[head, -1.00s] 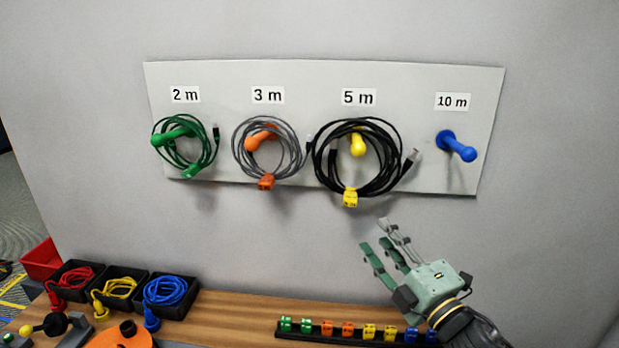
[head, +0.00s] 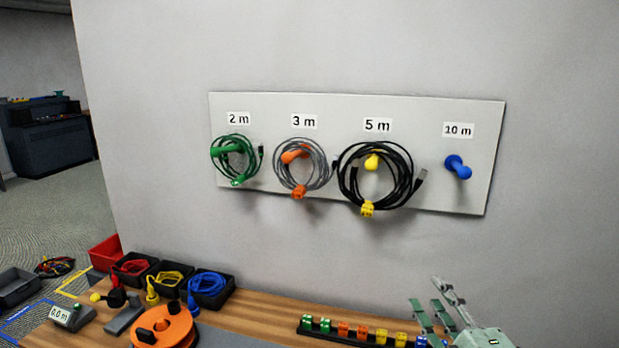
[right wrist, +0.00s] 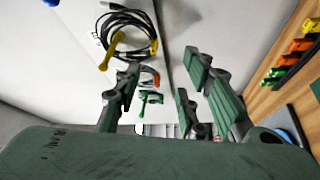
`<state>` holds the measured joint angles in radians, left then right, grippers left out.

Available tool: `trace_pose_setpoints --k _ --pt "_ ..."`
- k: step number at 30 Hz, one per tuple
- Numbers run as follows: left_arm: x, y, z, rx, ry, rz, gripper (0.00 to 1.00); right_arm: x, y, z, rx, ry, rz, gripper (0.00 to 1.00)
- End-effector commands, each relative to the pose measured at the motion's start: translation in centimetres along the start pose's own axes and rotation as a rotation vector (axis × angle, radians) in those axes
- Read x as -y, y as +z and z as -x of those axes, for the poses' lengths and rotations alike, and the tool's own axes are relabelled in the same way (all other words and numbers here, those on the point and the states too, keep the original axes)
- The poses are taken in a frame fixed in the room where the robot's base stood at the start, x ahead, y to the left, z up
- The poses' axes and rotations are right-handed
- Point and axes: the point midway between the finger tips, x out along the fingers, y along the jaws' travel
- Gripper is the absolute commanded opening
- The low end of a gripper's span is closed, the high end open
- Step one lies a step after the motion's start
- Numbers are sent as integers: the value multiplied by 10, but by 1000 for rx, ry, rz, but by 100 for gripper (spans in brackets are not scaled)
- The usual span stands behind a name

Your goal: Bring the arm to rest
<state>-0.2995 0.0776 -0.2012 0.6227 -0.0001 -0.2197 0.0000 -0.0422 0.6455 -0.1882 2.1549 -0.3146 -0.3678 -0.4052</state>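My right gripper (head: 446,318) is at the lower right of the head view, below the peg board and in front of the wall. Its green fingers are spread and nothing is between them; in the right wrist view the fingers (right wrist: 160,105) also stand apart and empty. The board (head: 310,205) carries a green cable (head: 252,170) on the 2 m peg, a grey cable (head: 327,165) on the 3 m peg and a black cable (head: 405,165) on the 5 m peg. The blue 10 m peg (head: 458,168) is bare. My left gripper is not in view.
A wooden bench (head: 262,310) runs along the wall. A rack (head: 305,329) of coloured clips stands near the right gripper. Black bins with red, yellow and blue (head: 207,284) cables and an orange reel (head: 165,328) are at the left. The wall area between board and bench is clear.

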Motion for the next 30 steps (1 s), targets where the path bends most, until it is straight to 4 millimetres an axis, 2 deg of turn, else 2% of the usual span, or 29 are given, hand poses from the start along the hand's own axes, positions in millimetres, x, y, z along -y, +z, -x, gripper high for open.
trace_pose_setpoints --k 5,11,14,18,21,24,30 --pt "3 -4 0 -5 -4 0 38 32 12 16 111 -78 -141 37" --pt "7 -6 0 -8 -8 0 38 86 26 52 298 -211 -358 37" --pt "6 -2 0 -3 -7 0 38 120 30 81 419 -298 -486 37" --pt "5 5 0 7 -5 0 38 176 27 141 634 -454 -695 37" --pt "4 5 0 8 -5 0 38 206 18 186 778 -557 -816 37" --pt "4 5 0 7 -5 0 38 227 7 224 896 -642 -906 37" --pt "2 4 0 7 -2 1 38 251 -18 288 1090 -782 -1036 37"
